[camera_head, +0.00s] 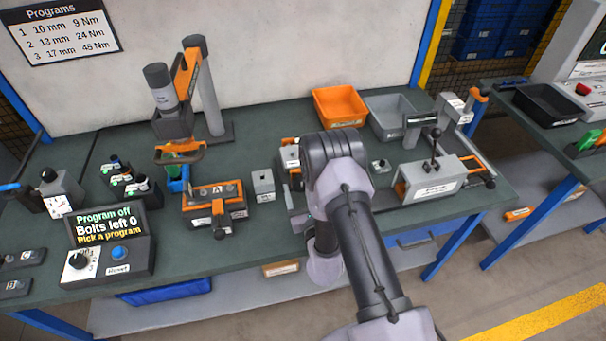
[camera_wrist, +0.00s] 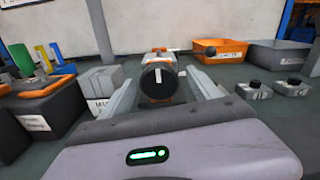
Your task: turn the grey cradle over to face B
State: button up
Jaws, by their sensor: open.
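The grey cradle (camera_head: 291,155) stands on the bench behind my arm in the head view, with a pale label and orange parts. My arm hides most of it, and I cannot read its face letter. In the wrist view a round dark knob (camera_wrist: 158,82) with an orange stripe points at me, with orange and grey parts behind it. My gripper (camera_wrist: 165,80) is open, one finger on each side of the knob. I cannot tell whether either finger touches it.
A small grey labelled block (camera_head: 263,184) stands just left of the cradle. Further left is an orange fixture marked A (camera_head: 213,192). An orange bin (camera_head: 340,105) and a grey bin (camera_head: 391,117) stand behind. A grey lever fixture (camera_head: 432,183) is at right.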

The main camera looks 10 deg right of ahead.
jog(key=shift+w, duration=0.1)
jog(key=shift+a, duration=0.1)
jog(key=shift+c, duration=0.4)
jog(key=c, duration=1.3)
